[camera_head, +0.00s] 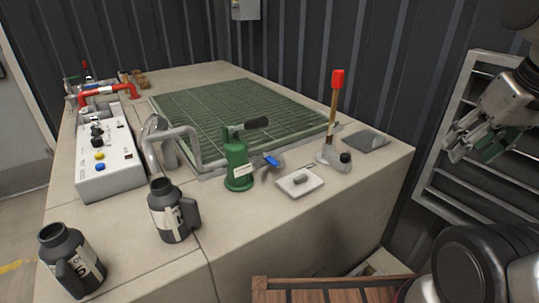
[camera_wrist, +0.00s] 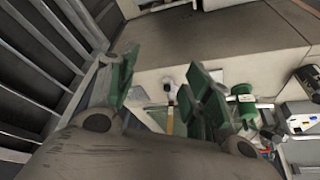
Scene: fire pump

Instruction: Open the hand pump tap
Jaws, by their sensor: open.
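The green hand pump (camera_head: 237,165) with a black handle stands on the front of the concrete bench top. Its tap has a blue lever (camera_head: 271,161) on the right side of the pump. A grey bent pipe (camera_head: 187,134) runs from its left. My gripper (camera_head: 470,146) is open and empty at the right, well apart from the pump, near the louvred panel. In the wrist view its green-padded fingers (camera_wrist: 160,92) are spread. The green pump (camera_wrist: 243,106) shows there beyond the right finger; the tap is too small to make out clearly.
An upright wooden lever with a red tip (camera_head: 336,100) stands on the bench between pump and gripper. Two dark jugs (camera_head: 172,212) (camera_head: 73,262) and a control box (camera_head: 108,158) are to the left. A louvred panel (camera_head: 465,120) is behind my gripper.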

